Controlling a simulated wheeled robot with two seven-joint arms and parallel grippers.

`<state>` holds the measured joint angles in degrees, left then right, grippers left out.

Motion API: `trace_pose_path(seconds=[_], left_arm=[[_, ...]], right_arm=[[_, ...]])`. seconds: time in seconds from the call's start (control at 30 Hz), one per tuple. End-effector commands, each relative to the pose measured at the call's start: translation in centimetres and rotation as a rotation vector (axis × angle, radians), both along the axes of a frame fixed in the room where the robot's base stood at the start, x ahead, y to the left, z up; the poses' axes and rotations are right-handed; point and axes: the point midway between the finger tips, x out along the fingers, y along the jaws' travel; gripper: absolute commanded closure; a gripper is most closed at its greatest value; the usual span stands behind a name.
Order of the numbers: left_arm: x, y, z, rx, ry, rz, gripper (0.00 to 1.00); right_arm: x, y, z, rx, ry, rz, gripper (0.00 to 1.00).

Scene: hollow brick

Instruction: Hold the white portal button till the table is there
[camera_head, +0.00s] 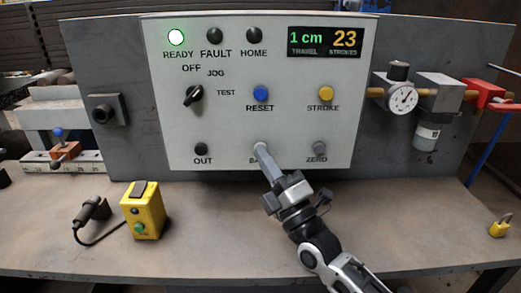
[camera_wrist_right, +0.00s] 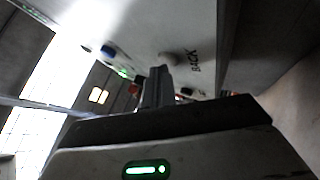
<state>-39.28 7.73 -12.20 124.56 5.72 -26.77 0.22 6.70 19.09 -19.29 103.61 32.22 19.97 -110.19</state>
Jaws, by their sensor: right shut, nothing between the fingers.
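The control panel (camera_head: 230,120) stands upright at the back of the bench. My right gripper (camera_head: 261,151) is shut and empty, its fingertips at the button in the middle of the bottom row. In the head view the fingers cover this button and part of its label. In the right wrist view the pale button (camera_wrist_right: 172,58) beside the word BACK lies just ahead of the fingertips (camera_wrist_right: 160,72). I cannot tell whether they touch it or whether it is pressed. The display (camera_head: 326,41) reads 1 cm travel and 23 strokes. The READY lamp (camera_head: 176,37) glows. My left gripper is out of view.
A blue RESET button (camera_head: 261,93), yellow STROKE button (camera_head: 326,93) and selector knob (camera_head: 194,96) sit above. A yellow box (camera_head: 143,211) stands on the bench at left.

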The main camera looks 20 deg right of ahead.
Motion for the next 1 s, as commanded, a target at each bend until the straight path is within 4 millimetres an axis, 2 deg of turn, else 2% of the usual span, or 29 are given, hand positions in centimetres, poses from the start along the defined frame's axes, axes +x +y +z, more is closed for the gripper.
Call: trace_pose_path(seconds=[0.33,0.7,1.0], left_arm=[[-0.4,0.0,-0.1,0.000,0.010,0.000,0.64],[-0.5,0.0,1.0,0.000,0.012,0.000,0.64],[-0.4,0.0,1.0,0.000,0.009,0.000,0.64]], right_arm=[[-0.1,0.0,0.0,0.000,0.002,-0.001,1.00],[-1.6,0.4,0.0,-0.001,0.002,0.000,1.00],[-1.7,0.5,0.0,0.000,0.000,0.000,1.00]])
